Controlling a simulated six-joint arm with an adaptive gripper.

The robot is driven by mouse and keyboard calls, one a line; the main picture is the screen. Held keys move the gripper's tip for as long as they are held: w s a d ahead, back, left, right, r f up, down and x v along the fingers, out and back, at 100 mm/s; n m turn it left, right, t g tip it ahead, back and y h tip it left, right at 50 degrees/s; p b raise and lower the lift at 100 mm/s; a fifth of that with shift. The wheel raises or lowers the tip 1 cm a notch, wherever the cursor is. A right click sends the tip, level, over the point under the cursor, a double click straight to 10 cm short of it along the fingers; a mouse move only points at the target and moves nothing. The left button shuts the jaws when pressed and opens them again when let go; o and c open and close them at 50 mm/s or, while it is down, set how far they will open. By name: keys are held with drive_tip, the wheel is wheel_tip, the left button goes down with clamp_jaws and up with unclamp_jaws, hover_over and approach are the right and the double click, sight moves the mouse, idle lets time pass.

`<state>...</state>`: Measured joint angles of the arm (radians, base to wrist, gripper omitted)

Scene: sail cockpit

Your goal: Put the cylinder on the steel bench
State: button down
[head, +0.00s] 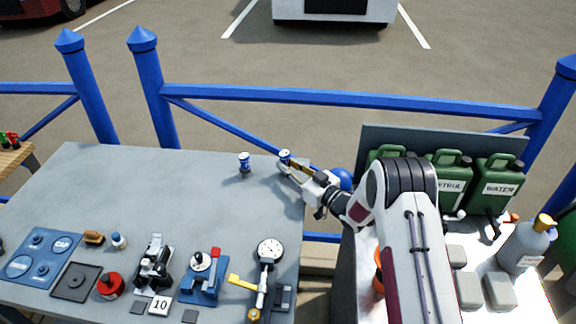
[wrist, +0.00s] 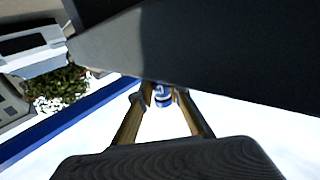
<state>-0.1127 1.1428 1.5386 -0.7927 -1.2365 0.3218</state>
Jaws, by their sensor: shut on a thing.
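A small blue-and-white cylinder (head: 284,155) is between the fingertips of my gripper (head: 287,162), near the far right corner of the grey bench (head: 150,190). My gripper is shut on it; whether the cylinder touches the bench top I cannot tell. In the wrist view the cylinder (wrist: 164,97) shows between the tips of the two brownish fingers, its upper part cut off by a dark part of the gripper. A second, similar blue-and-white piece (head: 244,164) stands upright on the bench, left of my gripper and apart from it.
The bench front holds a dial gauge (head: 270,252), a blue fixture (head: 205,278), a microscope-like device (head: 154,262) and a red round piece (head: 110,286). Green cans (head: 497,184) stand on the right-hand bench. A blue railing (head: 330,102) runs behind. The left bench's middle is clear.

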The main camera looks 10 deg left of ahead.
sight(287, 164)
drive_tip(key=shift+f, duration=0.2)
drive_tip(key=c, duration=1.9)
unclamp_jaws()
drive_tip(key=shift+s+d, duration=0.1)
drive_tip(key=shift+v, duration=2.2)
drive_tip(key=shift+s+d+r, duration=0.15)
drive_tip(key=shift+r, duration=0.15)
wheel_tip(287, 164, up, 6)
drive_tip(key=shift+r, duration=0.2)
